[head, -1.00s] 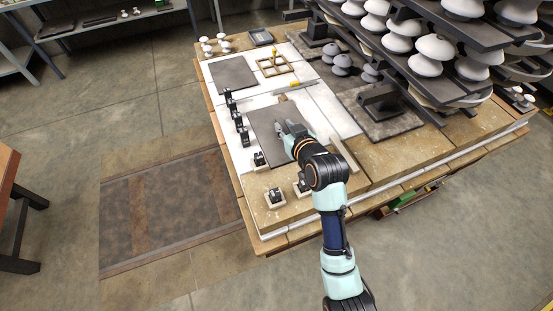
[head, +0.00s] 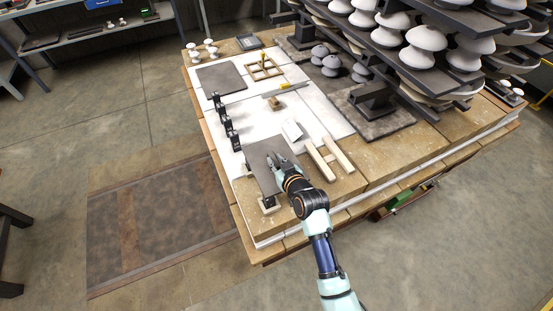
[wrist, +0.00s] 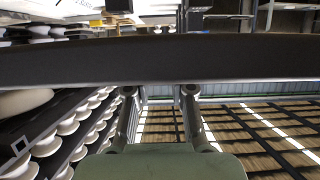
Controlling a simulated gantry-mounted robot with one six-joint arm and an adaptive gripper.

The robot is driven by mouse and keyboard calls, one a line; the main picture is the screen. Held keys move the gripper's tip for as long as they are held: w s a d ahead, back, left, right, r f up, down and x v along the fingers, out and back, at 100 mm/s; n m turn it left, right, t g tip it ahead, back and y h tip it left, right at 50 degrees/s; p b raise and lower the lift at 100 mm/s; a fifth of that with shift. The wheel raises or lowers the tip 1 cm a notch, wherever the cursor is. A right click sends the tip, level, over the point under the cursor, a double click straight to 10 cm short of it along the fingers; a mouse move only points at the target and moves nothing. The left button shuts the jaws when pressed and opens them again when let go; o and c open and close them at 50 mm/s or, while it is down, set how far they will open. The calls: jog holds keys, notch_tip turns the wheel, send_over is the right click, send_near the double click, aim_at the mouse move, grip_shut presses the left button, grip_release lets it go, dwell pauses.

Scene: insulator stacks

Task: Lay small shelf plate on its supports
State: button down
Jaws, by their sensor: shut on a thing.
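The small shelf plate (head: 262,160) is a flat dark grey slab, roughly level at the near left of the table in the head view. My gripper (head: 277,160) is shut on its right part. In the wrist view the plate (wrist: 160,58) spans the frame as a dark band in front of my fingers (wrist: 160,92). Small black supports on pale blocks stand at the near corner; one (head: 268,204) shows at the plate's near edge and another (head: 248,168) at its left edge. Others there are hidden. I cannot tell whether the plate touches them.
More black supports (head: 228,127) stand in a row along the table's left side. A larger dark plate (head: 221,77) lies farther back. Loaded insulator racks (head: 410,45) rise at the back right.

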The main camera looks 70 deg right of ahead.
jog(key=shift+f+b, duration=0.35)
jog(key=shift+f, duration=1)
jog(key=shift+f, duration=0.35)
jog(key=shift+f+b, duration=0.2)
jog(key=shift+b, duration=0.2)
jog(key=c, duration=1)
grip_release()
jog(key=shift+f, duration=0.15)
